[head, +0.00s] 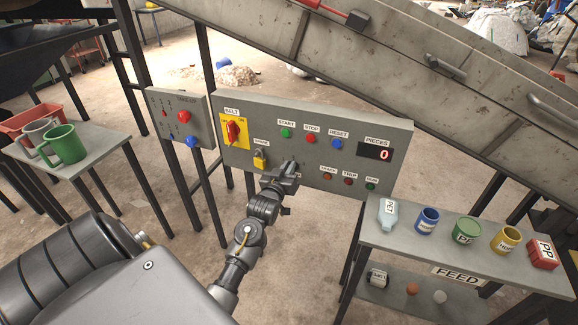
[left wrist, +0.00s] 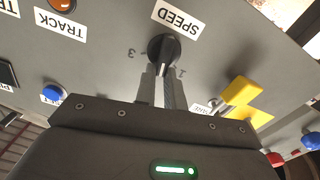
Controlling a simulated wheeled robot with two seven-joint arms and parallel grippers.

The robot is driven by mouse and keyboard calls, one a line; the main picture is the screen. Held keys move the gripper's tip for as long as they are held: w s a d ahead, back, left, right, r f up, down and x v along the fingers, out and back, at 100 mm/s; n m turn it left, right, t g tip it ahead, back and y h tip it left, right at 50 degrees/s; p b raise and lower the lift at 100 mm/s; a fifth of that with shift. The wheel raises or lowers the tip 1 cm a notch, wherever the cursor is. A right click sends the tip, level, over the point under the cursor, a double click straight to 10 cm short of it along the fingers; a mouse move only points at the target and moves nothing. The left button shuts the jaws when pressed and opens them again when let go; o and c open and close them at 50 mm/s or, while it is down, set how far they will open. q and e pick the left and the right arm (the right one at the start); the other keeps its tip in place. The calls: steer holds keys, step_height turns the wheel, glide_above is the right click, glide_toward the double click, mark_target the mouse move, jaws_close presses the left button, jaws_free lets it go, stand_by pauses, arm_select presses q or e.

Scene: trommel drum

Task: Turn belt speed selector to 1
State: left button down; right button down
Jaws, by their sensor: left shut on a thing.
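The speed selector is a round black knob (left wrist: 163,48) on the grey control panel (head: 340,118), under a white SPEED label (left wrist: 176,17). In the left wrist view, a 3 is printed left of the knob and a 1 right of it. I cannot tell clearly which number its pointer faces. My left gripper (head: 288,172) is at the lower middle of the panel and covers the knob in the head view. In the left wrist view its two fingers (left wrist: 160,84) are shut on the knob's near part. My right gripper is not in view.
Start, stop and reset buttons (head: 311,139) are above; small lamps (head: 348,181) are to the right. The feed shelf (head: 400,240) holds several containers at the right.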

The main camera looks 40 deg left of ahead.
arm_select(q)
steer(key=n, duration=0.1)
steer(key=n+p, duration=0.2)
steer(key=shift+a+n, duration=0.25)
steer(key=shift+n, duration=0.15)
steer(key=shift+s+a+f+n+p, duration=0.15)
steer(key=shift+n+p, duration=0.3)
steer(key=shift+n, duration=0.55)
steer(key=shift+a+f+n+p, duration=0.15)
steer(key=shift+n+p, duration=0.25)
steer(key=shift+n, duration=0.6)
steer(key=shift+s+a+f+n+p, duration=0.15)
steer(key=shift+n+p, duration=0.3)
steer(key=shift+n, duration=0.55)
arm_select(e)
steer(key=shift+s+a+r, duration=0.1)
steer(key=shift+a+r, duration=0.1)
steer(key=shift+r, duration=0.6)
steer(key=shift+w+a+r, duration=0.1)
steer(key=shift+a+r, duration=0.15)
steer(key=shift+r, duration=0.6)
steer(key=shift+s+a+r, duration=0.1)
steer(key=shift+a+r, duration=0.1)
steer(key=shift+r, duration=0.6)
arm_select(q)
steer(key=shift+w, duration=0.1)
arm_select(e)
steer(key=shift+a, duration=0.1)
